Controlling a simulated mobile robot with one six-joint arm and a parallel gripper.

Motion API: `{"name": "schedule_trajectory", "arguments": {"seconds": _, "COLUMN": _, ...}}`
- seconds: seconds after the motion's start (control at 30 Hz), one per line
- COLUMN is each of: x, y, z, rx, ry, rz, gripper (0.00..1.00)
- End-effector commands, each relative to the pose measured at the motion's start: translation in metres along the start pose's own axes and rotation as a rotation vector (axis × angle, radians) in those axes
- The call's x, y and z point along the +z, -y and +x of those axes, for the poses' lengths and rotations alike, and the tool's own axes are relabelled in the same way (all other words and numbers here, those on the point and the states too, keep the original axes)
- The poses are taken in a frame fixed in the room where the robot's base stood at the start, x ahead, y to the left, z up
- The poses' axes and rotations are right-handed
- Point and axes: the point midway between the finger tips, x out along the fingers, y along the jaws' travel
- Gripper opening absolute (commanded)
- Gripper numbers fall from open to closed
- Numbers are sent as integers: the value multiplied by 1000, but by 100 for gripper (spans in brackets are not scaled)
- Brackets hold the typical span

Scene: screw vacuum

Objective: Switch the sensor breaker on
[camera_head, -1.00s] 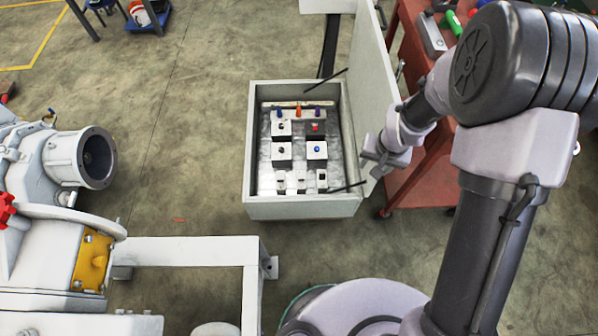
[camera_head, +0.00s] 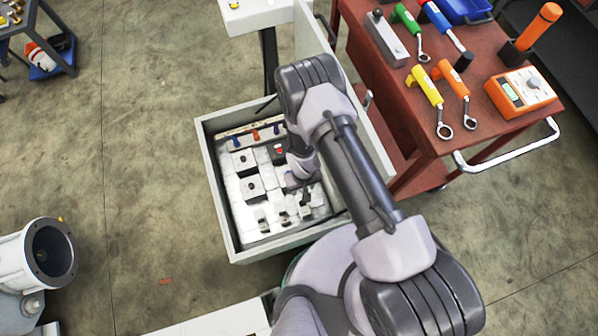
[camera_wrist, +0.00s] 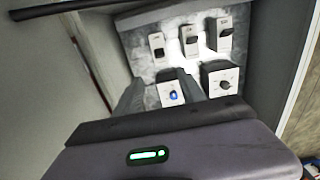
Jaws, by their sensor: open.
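Several small breakers sit in a row in an open grey electrical box. In the wrist view they are a left breaker (camera_wrist: 157,46), a middle breaker (camera_wrist: 188,40) and a right breaker (camera_wrist: 224,34), each with a dark lever. Their labels are too small to read, so I cannot tell which is the sensor breaker. In the head view the row (camera_head: 284,215) is at the box's near end. My gripper (camera_wrist: 158,80) is inside the box, open and empty. Its fingers are short of the breakers, beside a blue button (camera_wrist: 174,95). In the head view my arm hides part of the panel.
The box (camera_head: 218,200) has raised walls around the panel, and its door stands open on the right. A rotary switch (camera_wrist: 224,82) is beside the blue button. A red tool cart (camera_head: 400,110) stands right of the box.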

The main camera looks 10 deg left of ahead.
Motion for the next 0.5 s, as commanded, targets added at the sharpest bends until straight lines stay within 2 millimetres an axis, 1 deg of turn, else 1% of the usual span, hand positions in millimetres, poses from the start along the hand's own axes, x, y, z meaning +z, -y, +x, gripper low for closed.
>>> {"name": "schedule_trajectory", "arguments": {"seconds": 0.03, "x": 1, "y": 0, "z": 18, "rx": 0, "ry": 2, "rz": 0, "gripper": 47}}
{"name": "schedule_trajectory", "arguments": {"seconds": 0.3, "x": 1, "y": 0, "z": 96, "rx": 0, "ry": 1, "rz": 0, "gripper": 47}}
{"name": "schedule_trajectory", "arguments": {"seconds": 0.4, "x": 1, "y": 0, "z": 121, "rx": 0, "ry": 1, "rz": 0, "gripper": 47}}
{"name": "schedule_trajectory", "arguments": {"seconds": 0.5, "x": 0, "y": 0, "z": 139, "rx": 0, "ry": 1, "rz": 0, "gripper": 47}}
